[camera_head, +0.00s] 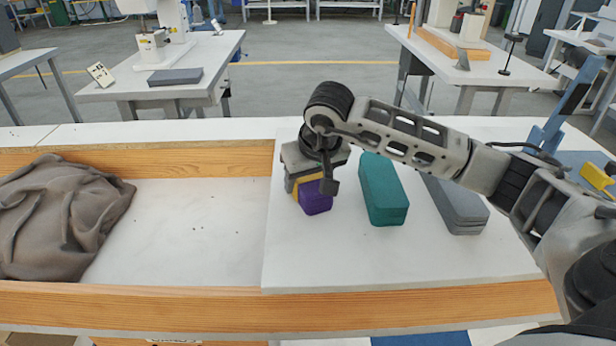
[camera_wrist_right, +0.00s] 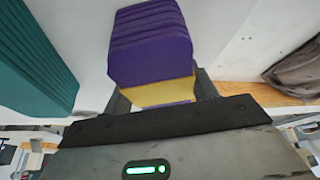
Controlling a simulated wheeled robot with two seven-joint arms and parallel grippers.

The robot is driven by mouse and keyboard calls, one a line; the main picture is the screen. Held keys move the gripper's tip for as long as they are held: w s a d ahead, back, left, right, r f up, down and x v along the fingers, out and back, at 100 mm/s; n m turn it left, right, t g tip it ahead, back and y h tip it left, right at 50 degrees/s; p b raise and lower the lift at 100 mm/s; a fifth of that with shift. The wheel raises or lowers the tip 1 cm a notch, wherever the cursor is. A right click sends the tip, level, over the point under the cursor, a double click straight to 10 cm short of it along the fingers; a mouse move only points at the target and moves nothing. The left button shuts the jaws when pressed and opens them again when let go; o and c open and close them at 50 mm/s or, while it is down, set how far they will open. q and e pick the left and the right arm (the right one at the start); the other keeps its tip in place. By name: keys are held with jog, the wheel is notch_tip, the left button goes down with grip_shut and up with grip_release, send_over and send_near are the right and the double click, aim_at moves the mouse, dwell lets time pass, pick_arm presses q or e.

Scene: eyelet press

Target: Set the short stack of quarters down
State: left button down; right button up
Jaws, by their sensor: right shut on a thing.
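The short stack is purple, with several thin layers (camera_head: 316,200), and has a yellow strip across it. It is near the left edge of the white board, under my right gripper (camera_head: 309,178). In the right wrist view the purple stack (camera_wrist_right: 150,45) runs away from the palm, with the yellow strip (camera_wrist_right: 160,93) between the dark fingers. My right gripper is shut on the stack. I cannot tell whether the stack's underside touches the board. My left gripper is not in view.
A taller teal stack (camera_head: 383,190) lies just right of the purple one, and a grey stack (camera_head: 457,206) further right, partly behind my arm. A crumpled brown cloth (camera_head: 60,215) fills the left of the wood-edged tray (camera_head: 200,297). The white board (camera_head: 330,265) is clear in front.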

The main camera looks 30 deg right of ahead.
jog(key=shift+f, duration=0.1)
jog(key=o, duration=1.1)
jog(key=shift+o, duration=0.4)
jog(key=shift+r, duration=0.2)
jog(key=v, duration=1.2)
jog(key=shift+f, duration=0.1)
jog(key=shift+s, duration=0.1)
